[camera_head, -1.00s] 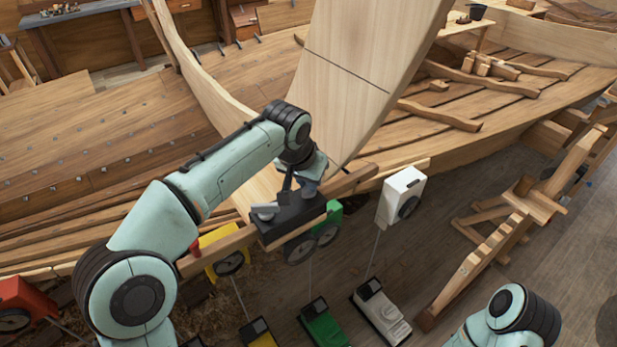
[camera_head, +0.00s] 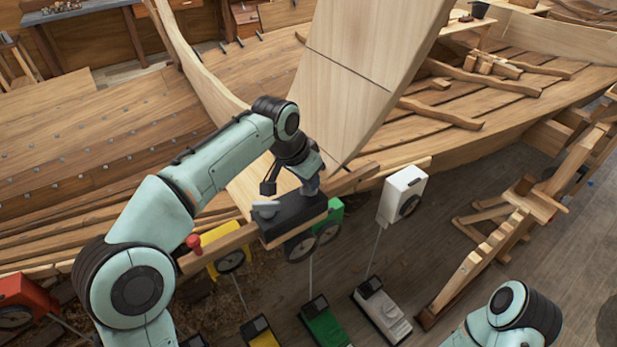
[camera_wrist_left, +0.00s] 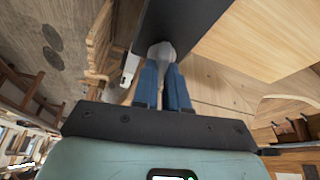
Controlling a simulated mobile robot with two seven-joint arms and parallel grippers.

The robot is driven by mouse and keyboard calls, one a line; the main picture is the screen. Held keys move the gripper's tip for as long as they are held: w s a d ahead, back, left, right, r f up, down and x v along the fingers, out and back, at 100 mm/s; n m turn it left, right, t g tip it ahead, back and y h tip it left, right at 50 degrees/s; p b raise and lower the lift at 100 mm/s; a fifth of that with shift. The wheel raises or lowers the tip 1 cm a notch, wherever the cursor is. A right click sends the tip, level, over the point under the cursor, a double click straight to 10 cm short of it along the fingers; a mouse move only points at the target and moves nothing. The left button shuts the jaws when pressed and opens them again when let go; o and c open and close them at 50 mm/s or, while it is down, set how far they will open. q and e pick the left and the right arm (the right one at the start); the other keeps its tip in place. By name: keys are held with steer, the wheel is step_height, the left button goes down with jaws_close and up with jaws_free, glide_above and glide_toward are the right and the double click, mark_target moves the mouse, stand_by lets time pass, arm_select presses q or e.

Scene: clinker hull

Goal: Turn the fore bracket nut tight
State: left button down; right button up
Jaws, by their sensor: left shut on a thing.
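A black bracket (camera_head: 290,220) sits across the wooden rail beside the boat hull. It has a grey winged nut (camera_head: 265,209) on its left part and another grey nut (camera_head: 309,186) on its right part. My left gripper (camera_head: 311,180) is at the right-hand nut, above the bracket. In the left wrist view the blue fingers (camera_wrist_left: 163,84) are shut on a rounded grey nut (camera_wrist_left: 161,52) against the black bracket (camera_wrist_left: 180,22). The fingers cover part of the nut. I cannot tell how tight it sits. My right gripper is out of view.
A wide plank (camera_head: 355,75) rises just behind the bracket. Gauges in red (camera_head: 22,295), yellow (camera_head: 228,262), green (camera_head: 333,212) and white (camera_head: 402,195) line the rail. A wooden trestle (camera_head: 500,235) stands right. Bare floor shows between it and the gauges.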

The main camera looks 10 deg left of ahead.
arm_select(q)
steer(key=c, duration=1.2)
jaws_free()
steer(key=shift+o, duration=0.2)
steer(key=v, duration=1.3)
steer(key=shift+r, duration=0.25)
